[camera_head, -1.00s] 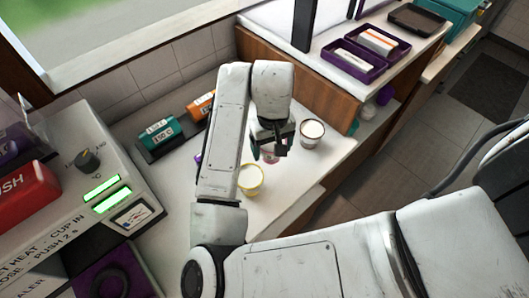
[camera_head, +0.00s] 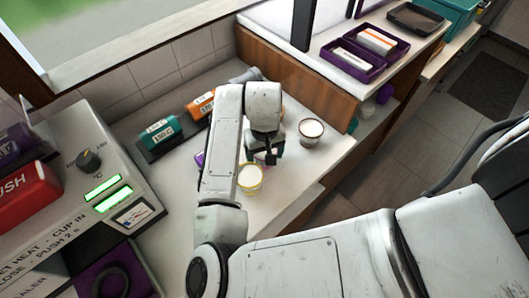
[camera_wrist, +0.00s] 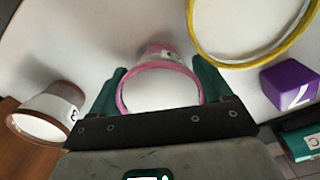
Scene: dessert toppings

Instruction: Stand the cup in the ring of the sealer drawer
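A pink-rimmed cup (camera_wrist: 160,90) stands between the two teal fingers of my gripper (camera_wrist: 158,80) in the wrist view. The fingers are wide apart, one at each side of its rim; I cannot tell whether they press on it. In the head view my gripper (camera_head: 262,156) is low over the counter and mostly hides this cup. The sealer drawer (camera_head: 135,281) is purple, at the bottom left, with a dark ring (camera_head: 108,269) in it. The ring looks empty, and its lower part is cut off by the picture edge.
A yellow-rimmed cup (camera_head: 249,180) stands close beside my gripper. A brown-rimmed cup (camera_head: 311,131) stands to the right, near a wooden panel (camera_head: 290,80). Teal (camera_head: 160,133) and orange (camera_head: 201,105) labelled blocks lie behind. The sealer (camera_head: 80,205) fills the left; a purple block (camera_wrist: 291,83) is near.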

